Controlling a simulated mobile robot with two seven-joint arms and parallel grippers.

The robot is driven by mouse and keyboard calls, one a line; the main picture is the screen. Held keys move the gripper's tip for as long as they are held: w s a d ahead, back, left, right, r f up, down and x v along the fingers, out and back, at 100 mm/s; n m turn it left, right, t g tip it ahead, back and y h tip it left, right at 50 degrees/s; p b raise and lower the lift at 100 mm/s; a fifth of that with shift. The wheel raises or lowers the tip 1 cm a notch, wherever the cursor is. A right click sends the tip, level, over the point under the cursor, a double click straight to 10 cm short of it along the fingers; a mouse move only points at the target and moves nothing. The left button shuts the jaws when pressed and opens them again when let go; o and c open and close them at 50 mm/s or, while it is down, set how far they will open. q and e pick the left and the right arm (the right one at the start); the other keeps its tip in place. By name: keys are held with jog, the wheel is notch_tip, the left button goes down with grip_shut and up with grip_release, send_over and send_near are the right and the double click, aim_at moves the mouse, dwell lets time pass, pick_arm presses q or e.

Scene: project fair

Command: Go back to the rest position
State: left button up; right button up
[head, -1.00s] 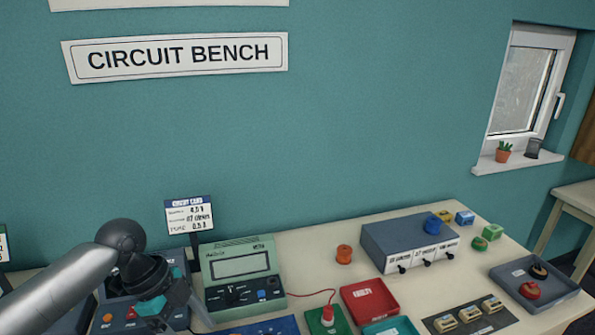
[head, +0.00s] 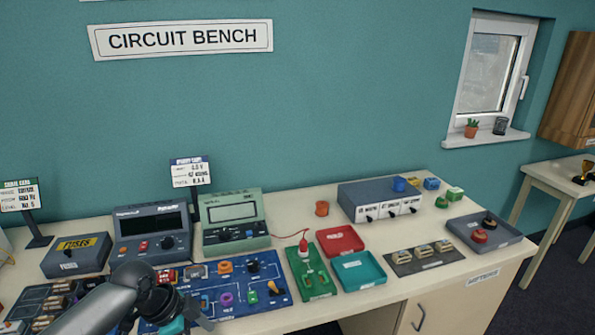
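My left gripper (head: 188,322) hangs at the front left of the bench (head: 408,287), over the near part of the blue circuit board (head: 275,301). My dark wrist joint and grey arm cover part of that board. Only part of the gripper shows at the lower frame edge, and its fingers are too unclear to tell open from shut. My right gripper is not in view.
Behind the arm stand a dark meter (head: 152,232), a green meter (head: 233,222) and a fuses box (head: 76,257). To the right are a red tray (head: 340,240), a teal tray (head: 358,270), a grey switch box (head: 380,197) and a dark tray (head: 500,241).

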pick_arm(q)
jog(key=s+a+f+n+t+y+b, duration=0.1)
jog(key=s+a+f+n+y+b, duration=0.25)
jog(key=f, duration=1.05)
jog(key=s+a+f+n+h+b, duration=0.15)
jog(key=s+f+n, duration=0.4)
jog(key=f, duration=0.95)
jog(key=s+d+f+n+b, duration=0.1)
jog(key=s+f+b, duration=0.1)
jog(key=s+f, duration=0.4)
jog(key=s+d+f+n+g+y+b, duration=0.1)
jog(key=s+f, duration=0.5)
jog(key=s, duration=0.9)
jog(key=s+d+f+n+y+b, duration=0.1)
jog(key=s+d+f+b, duration=0.1)
jog(key=s+f, duration=0.4)
jog(key=s+b, duration=0.1)
jog(key=s, duration=0.3)
jog(key=shift+s+d+g, duration=0.25)
jog(key=shift+d+g, duration=0.05)
jog(key=shift+d, duration=0.05)
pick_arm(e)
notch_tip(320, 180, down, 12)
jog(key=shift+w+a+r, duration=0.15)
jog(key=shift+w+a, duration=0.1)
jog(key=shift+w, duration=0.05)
